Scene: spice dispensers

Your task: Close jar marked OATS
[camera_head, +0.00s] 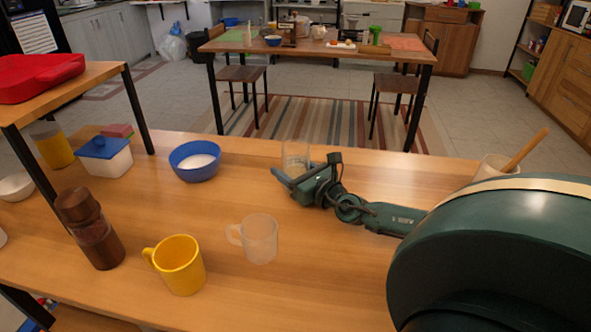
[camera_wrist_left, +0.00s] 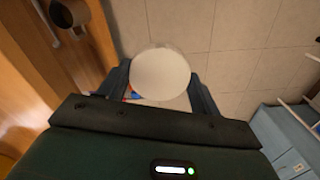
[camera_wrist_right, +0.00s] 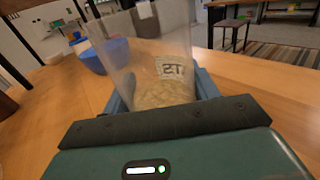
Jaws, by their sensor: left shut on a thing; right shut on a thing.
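The clear jar (camera_head: 296,153) stands near the table's far edge, and its top looks open. In the right wrist view the jar (camera_wrist_right: 150,50) holds pale oats at the bottom and has a white label, of which only the last letters "TS" show. My right gripper (camera_head: 307,168) is shut around the jar's lower part. My left gripper (camera_wrist_left: 159,82) is shut on a round white lid (camera_wrist_left: 160,70) in the left wrist view. It is over the floor there, away from the jar, and does not show in the head view.
On the wooden table (camera_head: 330,285) are a blue bowl (camera_head: 193,172), a yellow mug (camera_head: 180,267), a clear mug (camera_head: 260,240), a brown grinder (camera_head: 95,235) and a blue-lidded box (camera_head: 106,160). A raised shelf (camera_head: 100,72) with a red tray (camera_head: 40,75) is at left.

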